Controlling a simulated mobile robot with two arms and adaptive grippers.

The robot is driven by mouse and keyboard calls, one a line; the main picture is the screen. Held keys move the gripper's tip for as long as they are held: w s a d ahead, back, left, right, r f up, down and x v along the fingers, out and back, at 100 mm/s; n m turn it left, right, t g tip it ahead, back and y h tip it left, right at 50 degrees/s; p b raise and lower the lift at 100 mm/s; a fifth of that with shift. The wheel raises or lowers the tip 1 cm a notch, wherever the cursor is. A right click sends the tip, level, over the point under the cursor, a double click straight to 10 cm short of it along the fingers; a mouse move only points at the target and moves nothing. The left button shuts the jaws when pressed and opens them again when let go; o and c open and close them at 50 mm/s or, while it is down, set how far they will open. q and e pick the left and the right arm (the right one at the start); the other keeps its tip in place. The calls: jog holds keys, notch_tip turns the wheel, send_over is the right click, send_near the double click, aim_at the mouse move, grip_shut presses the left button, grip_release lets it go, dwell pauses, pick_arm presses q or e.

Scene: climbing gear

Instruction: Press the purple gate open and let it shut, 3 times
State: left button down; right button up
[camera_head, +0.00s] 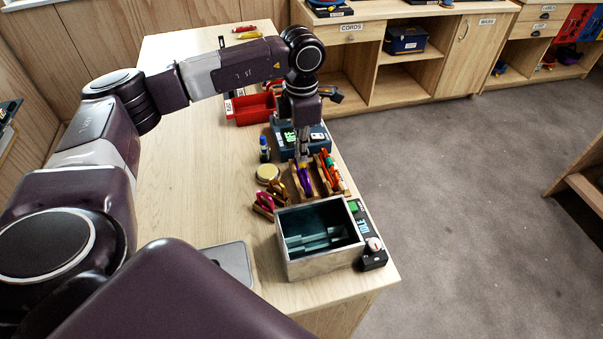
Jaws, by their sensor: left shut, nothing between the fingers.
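A purple carabiner (305,177) stands in a small wooden rack among other coloured pieces, on the right part of the bench. Its gate is too small and too covered to make out. My left gripper (302,157) points down from above, right over the purple carabiner, with its fingers shut and nothing held. Its fingertips are at or just above the top of the carabiner; I cannot tell whether they touch. My right gripper is not in view.
Orange and green pieces (331,172) stand close to the right. Pink carabiners (265,202) sit to the left, near a round tin (267,173). The bench's left side (185,190) is clear.

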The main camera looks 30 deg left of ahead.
pick_arm(q)
jog(key=shift+s+f+b, duration=0.1)
jog(key=shift+f+b, duration=0.8)
jog(key=shift+f, duration=0.35)
jog(key=shift+r+p, duration=2.15)
jog(key=shift+r, duration=1.45)
jog(key=shift+g+h, duration=0.4)
jog(key=shift+h, duration=0.1)
jog(key=shift+f, duration=2.05)
jog(key=shift+f, duration=0.1)
